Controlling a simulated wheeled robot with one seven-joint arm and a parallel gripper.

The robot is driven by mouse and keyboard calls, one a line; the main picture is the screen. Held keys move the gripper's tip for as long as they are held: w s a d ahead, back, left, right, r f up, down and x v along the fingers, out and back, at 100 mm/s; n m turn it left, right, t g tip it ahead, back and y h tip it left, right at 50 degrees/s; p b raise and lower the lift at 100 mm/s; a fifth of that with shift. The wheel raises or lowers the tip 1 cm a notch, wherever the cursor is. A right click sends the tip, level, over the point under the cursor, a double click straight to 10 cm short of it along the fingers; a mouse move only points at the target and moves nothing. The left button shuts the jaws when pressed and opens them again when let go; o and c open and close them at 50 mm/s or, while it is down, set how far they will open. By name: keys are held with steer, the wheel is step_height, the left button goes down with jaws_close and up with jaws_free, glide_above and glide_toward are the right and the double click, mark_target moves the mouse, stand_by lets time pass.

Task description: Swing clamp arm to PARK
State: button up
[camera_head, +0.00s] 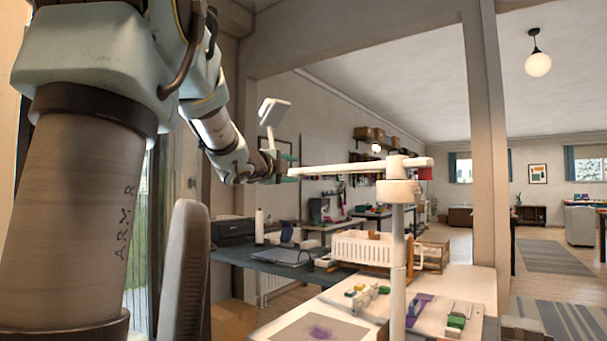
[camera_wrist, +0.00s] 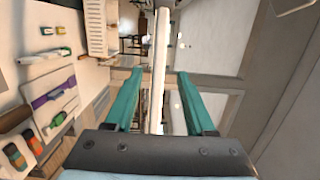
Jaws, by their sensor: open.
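The clamp arm (camera_head: 335,169) is a long white bar, roughly level, on top of a white upright post (camera_head: 398,255). Its free end points left, towards my gripper (camera_head: 287,167). In the wrist view my gripper (camera_wrist: 158,75) is open, with one teal finger on each side of the white clamp arm (camera_wrist: 159,45). Gaps show between the bar and both fingers there, and nothing is gripped. How far the bar reaches in between the fingers is hard to tell. No PARK mark can be made out in either view.
A white table (camera_head: 462,287) below carries small coloured blocks and a purple piece (camera_head: 418,304). A white slatted basket (camera_head: 362,249) stands behind the post. A dark desk (camera_head: 262,268) with a printer (camera_head: 232,231) is at left. The air around the bar looks free.

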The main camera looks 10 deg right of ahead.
mark_target(303, 171)
steer(key=p+x, duration=0.1)
steer(key=x, duration=0.6)
steer(key=shift+w+d, duration=0.15)
steer(key=shift+d, duration=0.1)
steer(key=shift+c, duration=0.2)
jaws_close()
steer(key=shift+f, duration=0.1)
stand_by(0.9)
